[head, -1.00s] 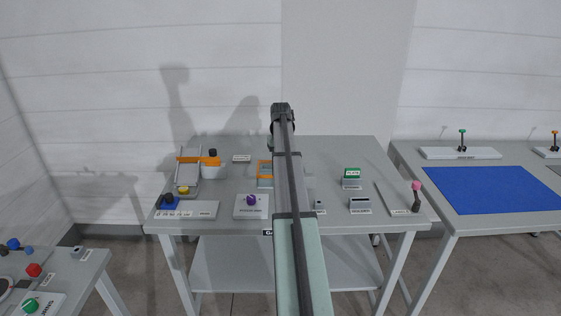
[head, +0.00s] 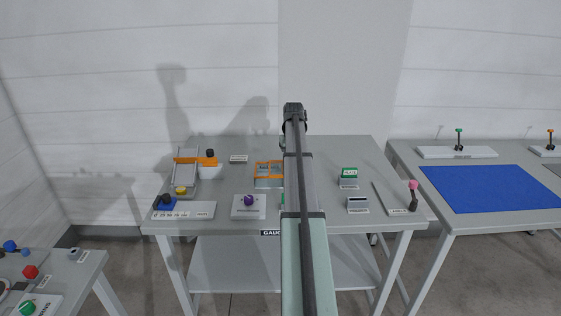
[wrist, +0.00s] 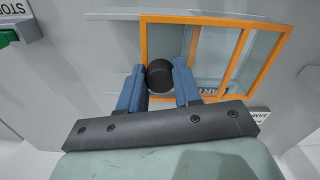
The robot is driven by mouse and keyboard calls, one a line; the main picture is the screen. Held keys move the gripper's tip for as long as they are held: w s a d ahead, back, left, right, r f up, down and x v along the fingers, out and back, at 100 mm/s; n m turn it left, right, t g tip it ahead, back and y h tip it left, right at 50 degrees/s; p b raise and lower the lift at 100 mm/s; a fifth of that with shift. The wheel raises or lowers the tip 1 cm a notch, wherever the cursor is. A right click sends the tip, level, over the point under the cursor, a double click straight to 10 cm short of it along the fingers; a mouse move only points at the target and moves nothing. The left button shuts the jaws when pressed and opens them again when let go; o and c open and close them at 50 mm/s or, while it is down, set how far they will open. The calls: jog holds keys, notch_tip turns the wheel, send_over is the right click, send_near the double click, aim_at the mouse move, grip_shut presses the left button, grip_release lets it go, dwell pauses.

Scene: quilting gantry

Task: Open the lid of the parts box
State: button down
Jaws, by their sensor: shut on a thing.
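The parts box (wrist: 145,42) shows in the wrist view as an orange frame around clear panes, with an orange bar across it toward the right. A label reading "PART", partly covered, lies by its near edge. My gripper (wrist: 160,72) has its two blue fingers shut on a round black knob (wrist: 161,84) at the box's left near corner. I cannot tell how far the lid is open. In the head view the orange box (head: 262,164) is partly hidden behind my arm, and my gripper's fingers are hidden.
Left of the box are an orange-barred tray (head: 182,188), a white container (head: 210,172) and a purple knob (head: 249,200). On the right stand a green-topped block (head: 349,173) and a pink-knobbed lever (head: 413,185). Another table with a blue mat (head: 490,189) is farther right.

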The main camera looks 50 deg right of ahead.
jog(key=s+d, duration=0.3)
jog(key=shift+d, duration=0.15)
jog(key=c, duration=0.8)
grip_release()
notch_tip(320, 180, up, 14)
jog(key=shift+f, duration=0.1)
dwell(0.5)
